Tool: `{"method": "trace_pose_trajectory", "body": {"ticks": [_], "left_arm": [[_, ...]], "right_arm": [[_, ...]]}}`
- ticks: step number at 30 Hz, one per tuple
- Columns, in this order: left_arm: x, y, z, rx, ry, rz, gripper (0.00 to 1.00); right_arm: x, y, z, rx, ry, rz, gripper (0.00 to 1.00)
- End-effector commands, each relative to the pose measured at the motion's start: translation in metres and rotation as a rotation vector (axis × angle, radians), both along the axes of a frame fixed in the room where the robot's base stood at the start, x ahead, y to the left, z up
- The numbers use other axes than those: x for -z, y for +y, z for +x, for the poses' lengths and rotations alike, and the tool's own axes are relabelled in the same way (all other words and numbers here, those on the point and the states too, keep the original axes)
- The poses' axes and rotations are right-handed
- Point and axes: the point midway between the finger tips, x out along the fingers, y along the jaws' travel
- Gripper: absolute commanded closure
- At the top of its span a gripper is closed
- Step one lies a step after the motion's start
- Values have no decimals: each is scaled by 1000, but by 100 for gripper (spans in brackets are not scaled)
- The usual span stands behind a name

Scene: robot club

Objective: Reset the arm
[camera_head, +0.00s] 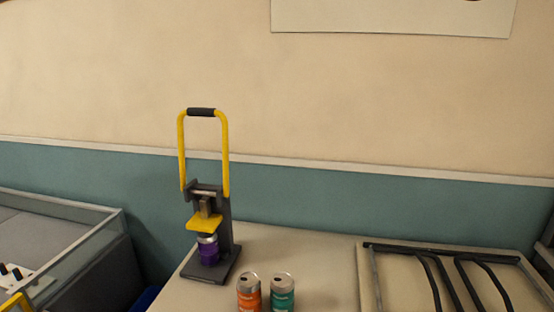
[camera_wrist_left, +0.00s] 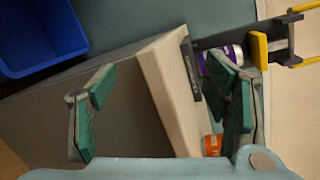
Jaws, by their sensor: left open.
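My left gripper (camera_wrist_left: 162,85) shows in the left wrist view with its two green-padded fingers spread wide apart and nothing between them. It is beside the table's edge, and its right finger overlaps the view of the can press and cans. The can press (camera_head: 225,240) stands at the table's back left in the head view, its yellow looped handle pointing straight up. A purple can (camera_head: 208,251) stands upright under its yellow plate. The press also shows at the upper right of the left wrist view (camera_wrist_left: 258,48). Neither gripper shows clearly in the head view.
An orange can (camera_head: 249,294) and a teal can (camera_head: 282,294) stand side by side on the table (camera_head: 310,250). A dark metal rack (camera_head: 440,250) is at right. A glass-walled enclosure (camera_head: 75,255) is at left. A blue bin (camera_wrist_left: 40,35) sits beyond the table's side.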

Motion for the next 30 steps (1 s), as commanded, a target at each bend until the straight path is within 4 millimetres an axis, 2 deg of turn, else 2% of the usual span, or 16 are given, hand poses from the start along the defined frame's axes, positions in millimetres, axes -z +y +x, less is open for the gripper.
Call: {"method": "trace_pose_trajectory", "body": {"ticks": [5, 8, 9, 11, 12, 14, 15, 18, 21, 24, 30], "left_arm": [[95, 24, -53, -313, 215, -496, 30], [164, 27, -113, -577, 353, -803, 30], [194, 23, -146, -704, 410, -923, 30], [233, 12, -201, -902, 489, -1081, 30], [256, 2, -240, -1031, 538, -1164, 30], [281, -17, -298, -1210, 604, -1254, 30], [293, -31, -333, -1308, 645, -1288, 30], [308, -63, -405, -1459, 741, -1309, 30], [310, -88, -444, -1510, 800, -1304, 30], [310, -95, -458, -1521, 818, -1300, 30], [311, -94, -458, -1518, 818, -1298, 30]], "right_arm": [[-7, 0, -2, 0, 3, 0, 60], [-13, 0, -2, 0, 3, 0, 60], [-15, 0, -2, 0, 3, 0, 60], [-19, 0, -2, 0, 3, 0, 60], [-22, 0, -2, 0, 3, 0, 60], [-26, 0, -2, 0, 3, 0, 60], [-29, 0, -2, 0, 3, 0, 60], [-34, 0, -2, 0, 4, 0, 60], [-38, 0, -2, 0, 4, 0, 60], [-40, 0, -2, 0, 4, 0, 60], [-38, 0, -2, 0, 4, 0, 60]]}}
